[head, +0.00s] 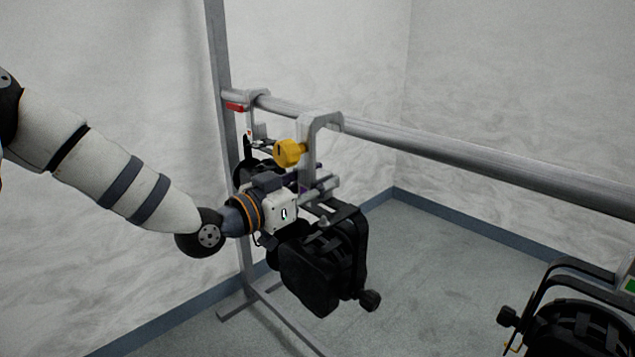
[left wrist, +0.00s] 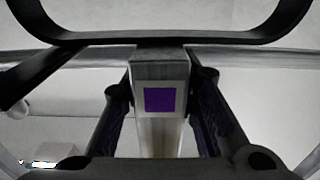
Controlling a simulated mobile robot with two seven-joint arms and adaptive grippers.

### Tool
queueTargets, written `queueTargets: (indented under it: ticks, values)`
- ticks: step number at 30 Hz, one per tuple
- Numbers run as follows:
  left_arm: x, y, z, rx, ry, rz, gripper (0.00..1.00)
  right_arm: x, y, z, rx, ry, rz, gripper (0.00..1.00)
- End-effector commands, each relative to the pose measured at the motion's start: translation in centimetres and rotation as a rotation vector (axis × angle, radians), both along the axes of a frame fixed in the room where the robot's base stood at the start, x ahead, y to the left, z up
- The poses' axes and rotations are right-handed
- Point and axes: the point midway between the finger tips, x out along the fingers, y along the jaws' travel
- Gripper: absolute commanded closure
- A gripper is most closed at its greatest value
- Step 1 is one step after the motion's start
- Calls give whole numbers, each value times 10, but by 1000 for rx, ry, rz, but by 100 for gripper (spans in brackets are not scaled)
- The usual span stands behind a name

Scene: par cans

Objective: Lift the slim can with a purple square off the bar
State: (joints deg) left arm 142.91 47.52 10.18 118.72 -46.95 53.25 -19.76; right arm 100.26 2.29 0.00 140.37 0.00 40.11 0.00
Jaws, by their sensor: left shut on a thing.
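The slim can (head: 328,268) is a black lamp hanging below a grey hook clamp (head: 322,120) with a yellow knob (head: 288,152). The hook's top is at the bar (head: 450,150); I cannot tell whether it rests on it or is slightly clear. My left gripper (head: 318,188) is shut on the clamp's upright, below the knob and above the lamp body. In the left wrist view the purple square (left wrist: 160,99) faces me on the clamp, between the two fingers (left wrist: 161,110). My right gripper is not in view.
A can with a green square (head: 630,286) is at the lower right. The bar between them is clear.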

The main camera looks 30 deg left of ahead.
Motion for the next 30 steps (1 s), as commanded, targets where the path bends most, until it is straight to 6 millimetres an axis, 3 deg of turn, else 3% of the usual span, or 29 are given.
queueTargets:
  ticks: [5,30]
  values:
    - [-3,2,6,-2,-13,1,100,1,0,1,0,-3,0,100]
    - [-61,23,5,1,-14,0,100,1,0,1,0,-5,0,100]
